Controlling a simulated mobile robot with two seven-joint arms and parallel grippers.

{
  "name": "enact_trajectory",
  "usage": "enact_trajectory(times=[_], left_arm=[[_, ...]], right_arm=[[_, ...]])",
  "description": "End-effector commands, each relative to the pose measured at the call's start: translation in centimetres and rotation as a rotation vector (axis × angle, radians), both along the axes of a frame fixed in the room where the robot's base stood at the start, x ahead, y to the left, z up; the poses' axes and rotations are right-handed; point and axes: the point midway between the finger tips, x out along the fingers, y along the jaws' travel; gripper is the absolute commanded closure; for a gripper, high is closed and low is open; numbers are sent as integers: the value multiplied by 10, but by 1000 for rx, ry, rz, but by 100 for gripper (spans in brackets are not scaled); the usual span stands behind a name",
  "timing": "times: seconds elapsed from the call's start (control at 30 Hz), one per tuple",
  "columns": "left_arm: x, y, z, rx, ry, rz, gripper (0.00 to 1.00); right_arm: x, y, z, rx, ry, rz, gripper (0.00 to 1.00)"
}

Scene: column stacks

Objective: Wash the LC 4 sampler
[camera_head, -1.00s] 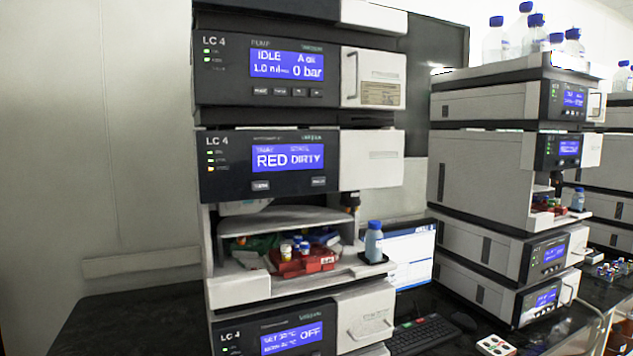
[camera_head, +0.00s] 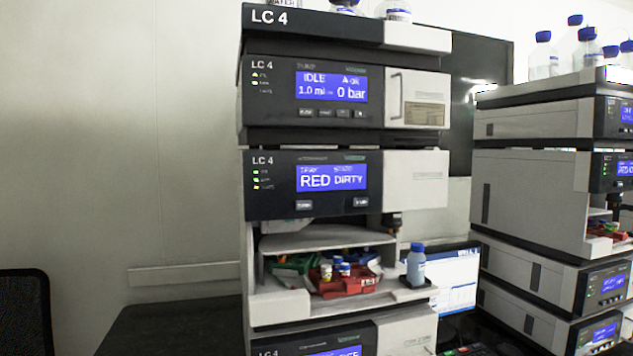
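The LC 4 sampler (camera_head: 305,186) is the second module of the near stack. Its screen (camera_head: 332,178) reads RED and DIRTY, and two buttons (camera_head: 304,205) sit below the screen. Its open bay holds a red tray (camera_head: 347,284) with several small vials (camera_head: 336,268) on it. Green and blue items show behind the red tray, partly hidden. A blue-capped bottle (camera_head: 416,265) stands on a small dark holder at the bay's right front. Neither of my grippers is in view.
The LC 4 pump (camera_head: 312,100) above reads IDLE and 0 bar. Another module is below, cut off by the frame. A monitor (camera_head: 452,278) stands right of the stack, and a second stack (camera_head: 530,200) is further right. A dark chair (camera_head: 25,310) is at the lower left.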

Motion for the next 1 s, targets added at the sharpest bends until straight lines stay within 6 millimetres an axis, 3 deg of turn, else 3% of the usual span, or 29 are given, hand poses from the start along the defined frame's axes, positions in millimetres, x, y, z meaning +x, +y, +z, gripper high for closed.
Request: enact_trajectory(times=[0.03, 0.17, 1.0], left_arm=[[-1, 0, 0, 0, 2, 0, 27], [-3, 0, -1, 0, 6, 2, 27], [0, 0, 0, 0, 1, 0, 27]], right_arm=[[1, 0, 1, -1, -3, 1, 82], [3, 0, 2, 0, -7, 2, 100], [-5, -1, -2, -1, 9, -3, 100]])
